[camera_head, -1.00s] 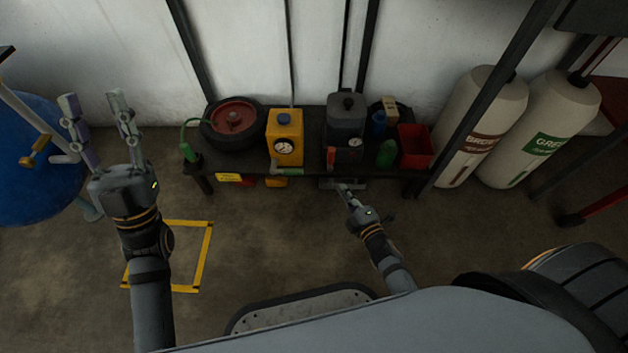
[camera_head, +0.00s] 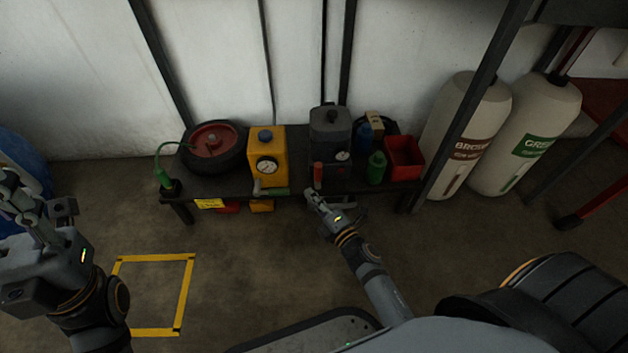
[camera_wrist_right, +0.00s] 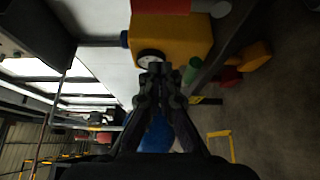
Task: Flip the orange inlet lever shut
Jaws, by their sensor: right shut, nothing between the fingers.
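An orange-red lever (camera_head: 318,175) stands upright on the front of the dark grey unit (camera_head: 330,133) on the low bench. What looks like its red handle shows at the top edge of the right wrist view (camera_wrist_right: 160,5). My right gripper (camera_head: 313,196) is shut and empty, just below and in front of the lever. Its closed fingertips also show in the right wrist view (camera_wrist_right: 160,68); contact with the lever cannot be told. My left gripper (camera_head: 35,195) is at the left edge, partly cut off, with its fingers apart and nothing seen between them.
A wheel (camera_head: 213,147), a green bottle (camera_head: 376,167) and a red bin (camera_head: 405,156) share the bench (camera_head: 230,187). Tall cylinders (camera_head: 525,130) stand right.

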